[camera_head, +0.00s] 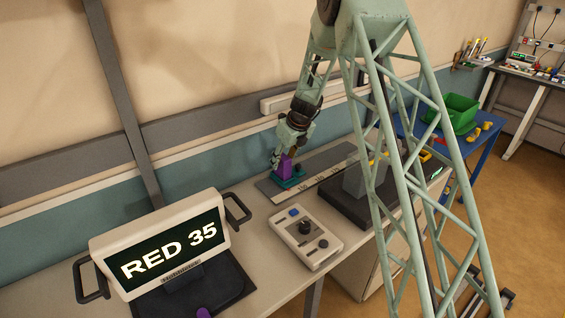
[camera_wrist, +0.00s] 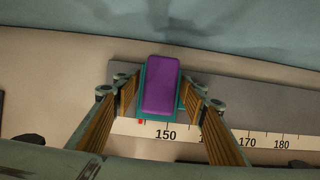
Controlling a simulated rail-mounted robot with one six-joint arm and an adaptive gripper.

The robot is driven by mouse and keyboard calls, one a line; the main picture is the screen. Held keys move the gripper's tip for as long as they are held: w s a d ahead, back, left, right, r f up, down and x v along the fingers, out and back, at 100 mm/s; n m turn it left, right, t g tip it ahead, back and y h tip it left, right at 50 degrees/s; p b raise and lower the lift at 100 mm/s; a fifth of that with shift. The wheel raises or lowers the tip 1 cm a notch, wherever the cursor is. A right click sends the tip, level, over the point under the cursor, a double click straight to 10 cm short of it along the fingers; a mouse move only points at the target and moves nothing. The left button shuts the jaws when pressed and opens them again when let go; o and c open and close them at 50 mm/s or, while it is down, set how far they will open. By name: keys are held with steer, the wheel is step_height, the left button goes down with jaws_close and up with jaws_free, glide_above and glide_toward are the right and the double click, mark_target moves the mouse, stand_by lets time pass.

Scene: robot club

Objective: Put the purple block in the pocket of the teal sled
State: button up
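The purple block (camera_head: 286,166) stands upright at the teal sled (camera_head: 291,184) on the grey scale rail. In the wrist view the block (camera_wrist: 161,84) lies within the sled's outline, with a teal edge (camera_wrist: 142,112) showing around it. How deep it sits in the pocket is hidden. My gripper (camera_head: 282,156) is over the sled, pointing down. In the wrist view my gripper (camera_wrist: 160,95) has one finger on each side of the block, with a visible gap on both sides. It looks open and holds nothing.
The scale strip (camera_wrist: 220,138) shows 150 near the sled. A control box (camera_head: 306,237) and a "RED 35" display (camera_head: 160,245) stand nearer on the bench. A dark-based device (camera_head: 350,205) is to the right. A wall lies close behind the rail.

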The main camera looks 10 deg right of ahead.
steer(key=p+v, duration=0.1)
steer(key=v, duration=1)
steer(key=shift+p, duration=0.35)
steer(key=shift+s+d+r, duration=0.1)
steer(key=shift+s+r, duration=0.05)
steer(key=shift+r, duration=0.05)
stand_by(0.3)
